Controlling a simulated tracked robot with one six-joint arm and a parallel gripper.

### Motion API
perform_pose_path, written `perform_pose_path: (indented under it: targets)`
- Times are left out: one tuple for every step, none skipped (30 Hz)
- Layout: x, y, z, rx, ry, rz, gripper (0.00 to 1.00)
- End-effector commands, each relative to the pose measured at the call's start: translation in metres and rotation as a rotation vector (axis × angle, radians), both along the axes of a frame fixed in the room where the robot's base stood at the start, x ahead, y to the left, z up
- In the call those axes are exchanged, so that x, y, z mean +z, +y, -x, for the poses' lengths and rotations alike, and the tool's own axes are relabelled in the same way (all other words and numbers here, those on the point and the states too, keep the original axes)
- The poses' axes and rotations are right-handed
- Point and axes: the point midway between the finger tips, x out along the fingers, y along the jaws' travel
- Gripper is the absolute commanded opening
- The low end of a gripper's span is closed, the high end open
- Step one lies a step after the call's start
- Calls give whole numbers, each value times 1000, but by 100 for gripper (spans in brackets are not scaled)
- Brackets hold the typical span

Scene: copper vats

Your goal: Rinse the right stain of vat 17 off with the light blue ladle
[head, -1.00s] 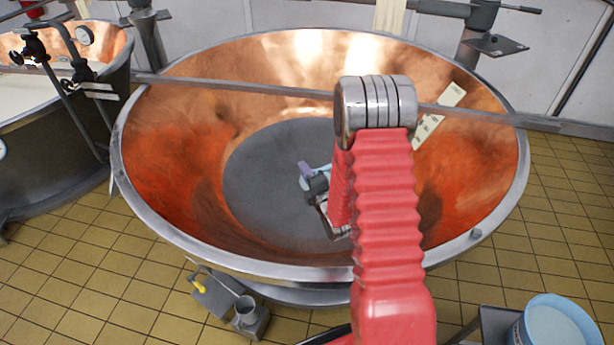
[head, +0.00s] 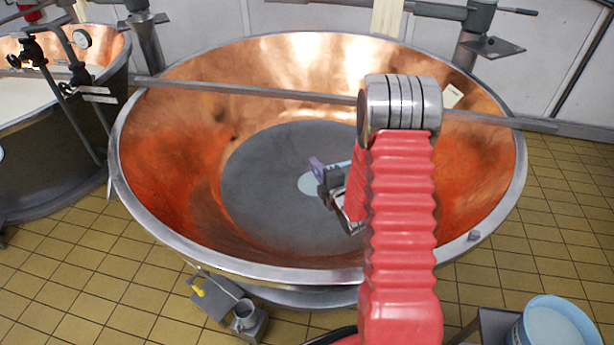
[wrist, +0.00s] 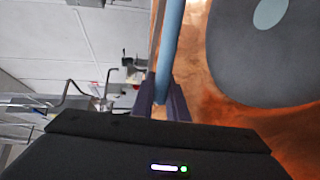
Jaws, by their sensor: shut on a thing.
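A large copper vat (head: 175,165) with a steel rim and grey floor fills the head view; no number is legible. My gripper (head: 318,168) hangs inside it with its purple fingers shut on the light blue ladle. In the wrist view the ladle's handle (wrist: 169,40) runs from the fingers (wrist: 170,97) to the top edge; its bowl is not visible. A cream stain (head: 453,96) shows high on the right copper wall; my arm covers the area below it.
A steel bar (head: 250,91) spans the vat, passing behind my arm. A light blue bucket (head: 553,325) with pale liquid stands at the lower right. Another vat (head: 50,145) with white contents is at the left. Tiled floor (head: 75,260) surrounds the vat.

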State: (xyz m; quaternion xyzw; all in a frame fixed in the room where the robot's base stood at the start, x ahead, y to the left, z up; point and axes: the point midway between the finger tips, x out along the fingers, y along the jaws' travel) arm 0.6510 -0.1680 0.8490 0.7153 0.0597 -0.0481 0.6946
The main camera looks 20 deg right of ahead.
Motion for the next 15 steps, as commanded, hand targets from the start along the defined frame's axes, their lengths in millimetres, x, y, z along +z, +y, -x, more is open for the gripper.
perform_pose_path:
  targets:
    - [8,-7,0,-2,-4,-22,0]
    - [12,-11,0,-3,-3,-39,0]
    - [17,-14,0,-2,-4,-61,0]
    - [21,-17,0,-2,-5,-78,0]
    - [24,-20,0,-2,-5,-94,0]
    - [28,-25,0,-3,-4,-115,0]
    - [32,-27,0,-3,-4,-132,0]
    - [36,-30,0,-3,-4,-147,0]
    - [40,-34,0,-3,-5,-169,0]
    - [43,-37,0,-2,-3,-184,0]
    - [46,-40,0,-2,-4,-199,0]
    - [51,-43,0,-3,-5,-219,0]
    - [55,-46,1,-3,-5,-234,0]
    - [58,-49,1,-4,-4,-250,0]
    - [62,-53,0,-2,-4,-270,0]
